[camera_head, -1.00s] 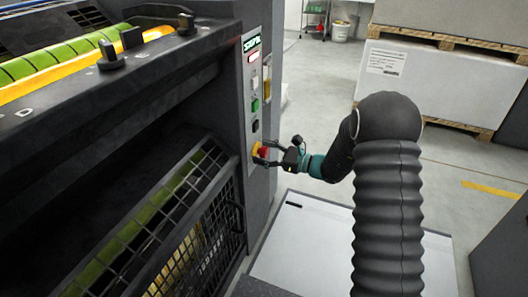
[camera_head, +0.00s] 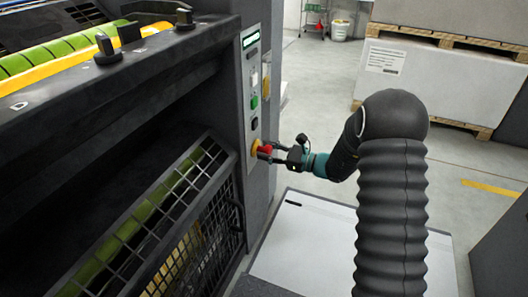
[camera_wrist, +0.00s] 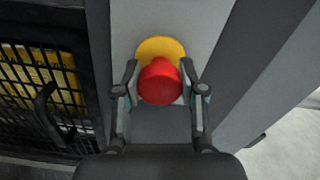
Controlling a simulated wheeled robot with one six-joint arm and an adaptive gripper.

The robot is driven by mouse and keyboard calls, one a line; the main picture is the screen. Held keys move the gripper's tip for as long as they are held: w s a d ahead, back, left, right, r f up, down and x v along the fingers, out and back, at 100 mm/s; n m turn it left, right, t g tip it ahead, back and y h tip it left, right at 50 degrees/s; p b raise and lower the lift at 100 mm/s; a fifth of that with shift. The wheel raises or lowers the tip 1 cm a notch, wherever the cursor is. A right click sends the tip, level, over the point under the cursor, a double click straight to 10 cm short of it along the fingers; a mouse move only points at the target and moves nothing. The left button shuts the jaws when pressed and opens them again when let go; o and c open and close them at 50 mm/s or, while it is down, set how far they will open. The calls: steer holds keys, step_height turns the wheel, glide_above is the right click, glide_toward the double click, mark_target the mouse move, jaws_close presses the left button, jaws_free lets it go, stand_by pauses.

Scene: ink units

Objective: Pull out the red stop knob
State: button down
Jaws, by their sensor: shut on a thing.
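The red stop knob (camera_head: 265,149) sits at the lower end of the grey control panel, in front of its round yellow backing (camera_head: 256,146). In the wrist view the red knob (camera_wrist: 160,82) is between my two fingers, with the yellow disc (camera_wrist: 160,48) behind and above it. My gripper (camera_head: 273,152) reaches in from the right and is shut on the knob, one finger on each side; it also shows in the wrist view (camera_wrist: 160,87). The far side of the knob and its stem are hidden.
A black mesh guard (camera_head: 190,235) stands left of the panel. Open floor and a loaded pallet (camera_head: 440,85) lie to the right.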

steer(key=c, duration=0.6)
jaws_free()
steer(key=shift+d, duration=0.25)
steer(key=shift+a, duration=0.1)
steer(key=v, duration=1.2)
steer(key=shift+s, duration=0.1)
